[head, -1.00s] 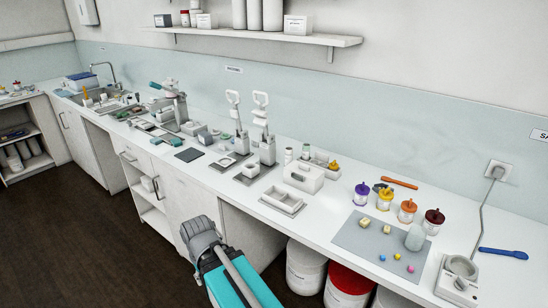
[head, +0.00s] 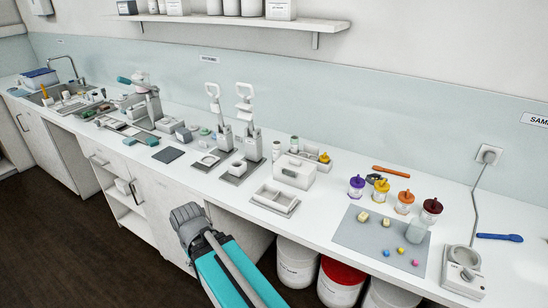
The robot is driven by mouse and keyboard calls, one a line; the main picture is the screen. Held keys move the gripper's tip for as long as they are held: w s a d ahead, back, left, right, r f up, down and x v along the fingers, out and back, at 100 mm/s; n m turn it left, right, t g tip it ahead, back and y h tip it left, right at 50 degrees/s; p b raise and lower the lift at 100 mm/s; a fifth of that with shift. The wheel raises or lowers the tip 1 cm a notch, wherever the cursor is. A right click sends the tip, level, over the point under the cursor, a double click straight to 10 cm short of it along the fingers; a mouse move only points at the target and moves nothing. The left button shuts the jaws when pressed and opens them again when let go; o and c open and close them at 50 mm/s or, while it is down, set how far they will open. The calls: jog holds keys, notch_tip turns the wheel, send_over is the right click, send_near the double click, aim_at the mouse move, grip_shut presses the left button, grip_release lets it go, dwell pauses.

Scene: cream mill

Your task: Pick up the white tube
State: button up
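Two small upright white cylinders stand on the counter behind the white box; one is a plain white tube (head: 276,151), the other a white tube with a green cap (head: 294,145). They are small here, and I cannot tell for sure which is the white tube of the task. My teal arm with its dark grey joint rises at the bottom centre, in front of the counter and well apart from both tubes. My gripper cannot be made out in this view.
A white box (head: 293,172) and divided tray (head: 273,201) stand before the tubes. A grey mat (head: 353,232) with small blocks and several coloured-lid jars lie to the right. Two tall-handled devices (head: 250,145) stand left. The counter's front edge lies between my arm and these things.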

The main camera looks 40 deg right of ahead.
jog(key=shift+o, duration=1)
jog(key=shift+d, duration=0.15)
jog(key=m+t+h+b, duration=0.3)
jog(key=m+t+h, duration=0.2)
jog(key=m+h, duration=0.85)
send_near(275, 152)
jog(key=shift+s+a+r+y, duration=0.4)
jog(key=shift+a+r+y, duration=0.1)
jog(key=shift+r, duration=0.1)
jog(key=shift+d, duration=0.1)
jog(key=b+x, duration=0.2)
jog(key=x, duration=0.5)
jog(key=shift+w+f+b, duration=0.2)
jog(key=shift+b, duration=0.2)
jog(key=shift+w+d+f, duration=0.1)
jog(key=shift+d, duration=0.45)
